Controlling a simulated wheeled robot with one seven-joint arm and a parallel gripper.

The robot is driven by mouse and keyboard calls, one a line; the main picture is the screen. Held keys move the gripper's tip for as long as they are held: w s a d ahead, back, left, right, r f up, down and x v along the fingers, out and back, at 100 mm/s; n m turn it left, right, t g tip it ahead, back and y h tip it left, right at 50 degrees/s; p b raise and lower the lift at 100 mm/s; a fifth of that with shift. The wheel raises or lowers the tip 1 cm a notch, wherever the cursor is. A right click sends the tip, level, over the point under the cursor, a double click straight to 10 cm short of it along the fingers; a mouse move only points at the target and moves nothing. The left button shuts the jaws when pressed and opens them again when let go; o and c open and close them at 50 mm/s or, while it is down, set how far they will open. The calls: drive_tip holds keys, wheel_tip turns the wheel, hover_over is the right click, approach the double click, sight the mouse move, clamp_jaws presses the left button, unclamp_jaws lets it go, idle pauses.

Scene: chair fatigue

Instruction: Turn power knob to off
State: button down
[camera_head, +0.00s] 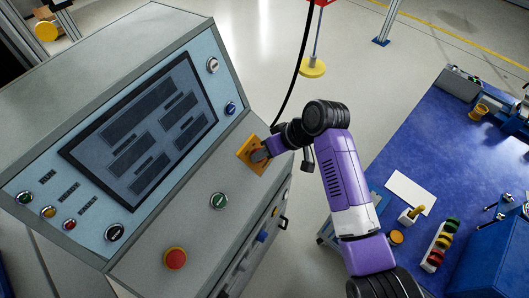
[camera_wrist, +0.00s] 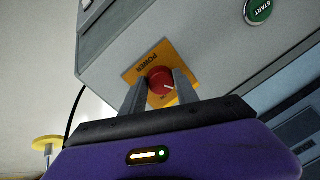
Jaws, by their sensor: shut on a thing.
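The power knob (camera_wrist: 160,81) is a red round knob with a white pointer mark, on a yellow plate (camera_wrist: 139,67) lettered POWER. In the wrist view my gripper (camera_wrist: 160,88) has one finger on each side of the knob, shut on it. The white mark points toward the right finger. In the head view my gripper (camera_head: 262,154) is at the yellow plate (camera_head: 247,150) on the console's sloped lower panel, and it hides the knob there.
The green START button (camera_wrist: 258,10) shows in the wrist view.

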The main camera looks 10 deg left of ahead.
idle(0.4)
drive_tip(key=c, duration=0.9)
unclamp_jaws()
drive_tip(key=shift+b+v, duration=0.35)
drive_tip(key=shift+v, duration=3.6)
